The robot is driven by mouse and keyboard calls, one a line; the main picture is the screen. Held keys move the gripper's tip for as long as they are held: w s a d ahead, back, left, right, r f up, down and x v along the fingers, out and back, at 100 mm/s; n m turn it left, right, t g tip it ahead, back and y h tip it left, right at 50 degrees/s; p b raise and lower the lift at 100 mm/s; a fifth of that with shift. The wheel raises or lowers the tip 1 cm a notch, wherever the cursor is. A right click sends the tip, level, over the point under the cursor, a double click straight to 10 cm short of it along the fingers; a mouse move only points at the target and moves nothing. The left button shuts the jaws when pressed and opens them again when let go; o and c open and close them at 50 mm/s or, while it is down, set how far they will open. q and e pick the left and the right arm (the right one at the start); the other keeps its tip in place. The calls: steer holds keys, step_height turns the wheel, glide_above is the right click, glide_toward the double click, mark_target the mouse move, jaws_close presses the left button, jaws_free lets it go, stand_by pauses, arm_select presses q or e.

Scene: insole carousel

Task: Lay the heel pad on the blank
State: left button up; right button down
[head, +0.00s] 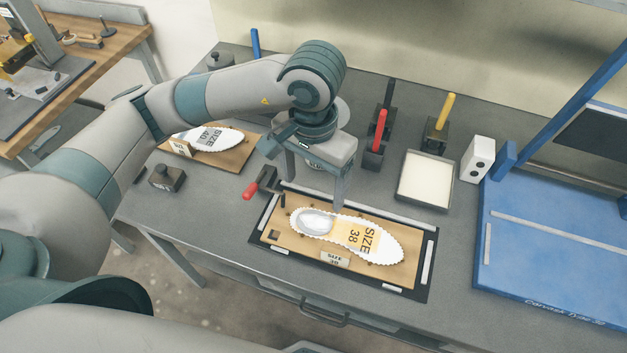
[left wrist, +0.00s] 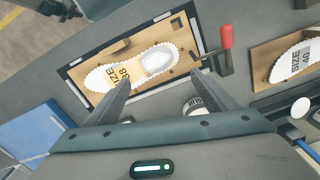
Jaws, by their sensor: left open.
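The blank (head: 385,243), a white insole shape with a scalloped edge and a yellow "SIZE 38" print, lies on a brown board (head: 285,247). A smooth pale oval, which looks like the heel pad (head: 314,221), lies on the left, heel end of the blank; it also shows in the left wrist view (left wrist: 157,62). My left gripper (head: 315,193) is above and behind the pad, its fingers spread with nothing between them. In the left wrist view its fingertips (left wrist: 161,81) are apart from the pad. My right gripper is not in view.
A red-handled clamp (head: 251,189) stands at the board's back left corner. A "SIZE 40" insole on another board (head: 233,157) lies farther left. A white-filled tray (head: 425,180), tool holders (head: 373,157), a white block (head: 478,158) and a blue stand (head: 550,260) are right and behind.

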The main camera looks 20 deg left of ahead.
arm_select(q)
steer(key=shift+r, duration=0.8)
steer(key=shift+s+d, duration=0.1)
